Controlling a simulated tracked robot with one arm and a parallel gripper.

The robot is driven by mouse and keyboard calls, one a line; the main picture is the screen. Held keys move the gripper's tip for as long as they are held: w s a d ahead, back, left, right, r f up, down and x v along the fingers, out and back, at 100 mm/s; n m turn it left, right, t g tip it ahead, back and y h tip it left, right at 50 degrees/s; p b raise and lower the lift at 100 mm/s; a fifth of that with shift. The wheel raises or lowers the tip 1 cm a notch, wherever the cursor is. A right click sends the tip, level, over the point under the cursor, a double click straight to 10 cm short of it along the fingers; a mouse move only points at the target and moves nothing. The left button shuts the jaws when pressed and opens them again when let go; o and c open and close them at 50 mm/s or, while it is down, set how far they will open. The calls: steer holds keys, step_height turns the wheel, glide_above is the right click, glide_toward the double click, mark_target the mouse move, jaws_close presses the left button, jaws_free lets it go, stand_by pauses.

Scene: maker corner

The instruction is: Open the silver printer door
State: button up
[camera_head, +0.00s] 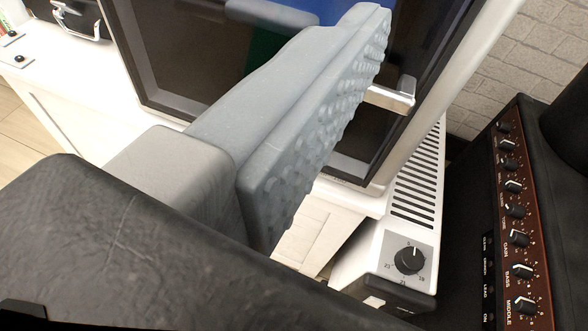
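The silver printer (408,122) has a pale metal frame around a dark glass door (186,52). The door looks closed, though its edges are partly hidden. A short silver bar handle (393,97) sticks out near the door's right side. My gripper (352,45) fills the middle of the view as a large grey finger with a bumpy pad on its right face. Its tip lies beside the handle in the picture and covers the handle's left end. I cannot tell whether they touch. A second opposing finger cannot be made out clearly.
The printer stands on a white cabinet (318,222). A white slotted heater with a dial (409,257) stands below right. A black amplifier with a row of knobs (517,210) is at the right, before a white brick wall (525,62). A black case (80,18) lies top left.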

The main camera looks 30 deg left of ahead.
steer(key=s+a+f+y+p, duration=0.15)
steer(key=s+f, duration=0.35)
steer(key=f, duration=0.5)
steer(key=b, duration=0.3)
glide_toward(362, 113)
steer(key=shift+y, duration=0.45)
steer(key=w+r, duration=0.2)
steer(key=w+a+r, duration=0.1)
steer(key=w+r, duration=0.1)
steer(key=shift+w+a+r, duration=0.1)
steer(key=shift+a+r, duration=0.05)
steer(key=shift+a, duration=0.05)
